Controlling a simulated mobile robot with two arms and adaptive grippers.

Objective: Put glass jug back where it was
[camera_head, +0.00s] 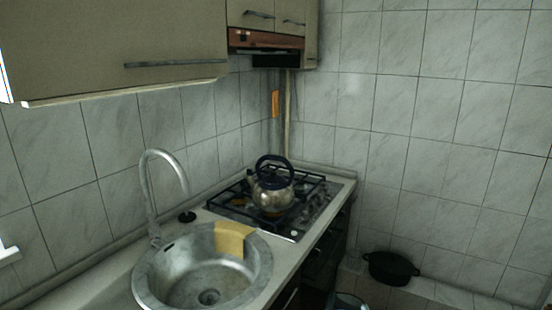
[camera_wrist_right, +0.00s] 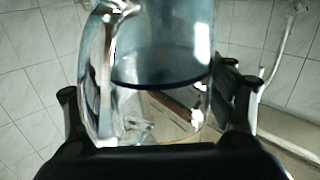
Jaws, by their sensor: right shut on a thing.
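The glass jug (camera_wrist_right: 165,50) fills the middle of the right wrist view, clear and bluish, with a thick glass handle on its left side. My right gripper (camera_wrist_right: 156,112) has a dark finger on each side of the jug and is shut on it. The jug's top and bottom ends are not clear in this view. In the head view, a small shiny round thing (camera_head: 348,301) shows at the bottom edge; I cannot tell whether it is the jug. My left gripper is not in view.
A metal kettle (camera_head: 272,186) stands on the gas stove (camera_head: 310,222). The round sink (camera_head: 160,290) has a yellow cloth (camera_head: 233,240) over its rim and a tall faucet (camera_head: 163,165). A black pot (camera_head: 391,268) sits low at the right. Cupboards (camera_head: 120,45) hang above.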

